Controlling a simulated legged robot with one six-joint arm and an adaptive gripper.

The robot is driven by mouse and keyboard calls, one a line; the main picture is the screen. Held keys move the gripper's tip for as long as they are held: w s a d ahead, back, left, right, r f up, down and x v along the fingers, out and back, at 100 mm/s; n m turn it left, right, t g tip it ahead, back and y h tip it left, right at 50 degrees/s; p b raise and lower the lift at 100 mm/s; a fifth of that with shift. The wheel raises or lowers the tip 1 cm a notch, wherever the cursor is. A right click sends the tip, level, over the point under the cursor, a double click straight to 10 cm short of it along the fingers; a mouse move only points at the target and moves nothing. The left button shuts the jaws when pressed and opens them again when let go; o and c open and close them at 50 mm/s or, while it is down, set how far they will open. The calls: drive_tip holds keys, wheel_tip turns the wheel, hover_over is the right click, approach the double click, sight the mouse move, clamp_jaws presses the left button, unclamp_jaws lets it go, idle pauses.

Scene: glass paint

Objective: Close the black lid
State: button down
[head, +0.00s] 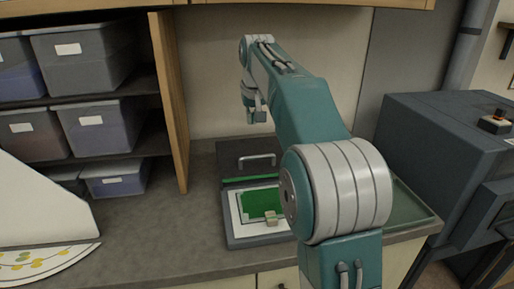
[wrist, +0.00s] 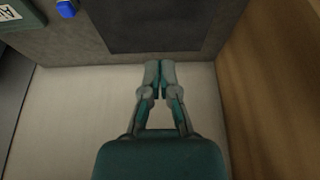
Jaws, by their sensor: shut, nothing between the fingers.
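The black lid (head: 232,155) stands raised at the back of a low dark case (head: 229,236) on the counter. A metal handle (head: 257,160) is on the lid's front face. Inside the open case are a white sheet, a green panel and a small beige block (head: 270,217). My gripper (head: 256,117) is above the lid near the back wall, apart from it. In the wrist view my gripper (wrist: 160,64) is shut and empty. A dark rectangle (wrist: 155,25) lies beyond its fingertips; I cannot tell if it is the lid.
Shelves with grey bins (head: 85,55) and an open wooden door (head: 169,100) are at the left. A dark machine (head: 430,140) stands at the right. A greenish tray (head: 412,208) lies right of the case, partly behind my arm.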

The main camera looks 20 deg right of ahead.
drive_tip(key=w+d, duration=0.2)
hover_over(254, 161)
drive_tip(key=w, duration=0.2)
drive_tip(key=f, duration=0.9)
drive_tip(key=shift+d+f, duration=0.2)
drive_tip(key=shift+f, duration=0.15)
drive_tip(key=shift+s+f, duration=0.15)
drive_tip(key=shift+f, duration=0.1)
drive_tip(key=shift+s+a+f, duration=0.15)
drive_tip(key=shift+s+a, duration=0.05)
drive_tip(key=shift+s, duration=0.7)
drive_tip(key=shift+s+a+f, duration=0.15)
drive_tip(key=shift+s+a, duration=0.05)
drive_tip(key=shift+s, duration=0.65)
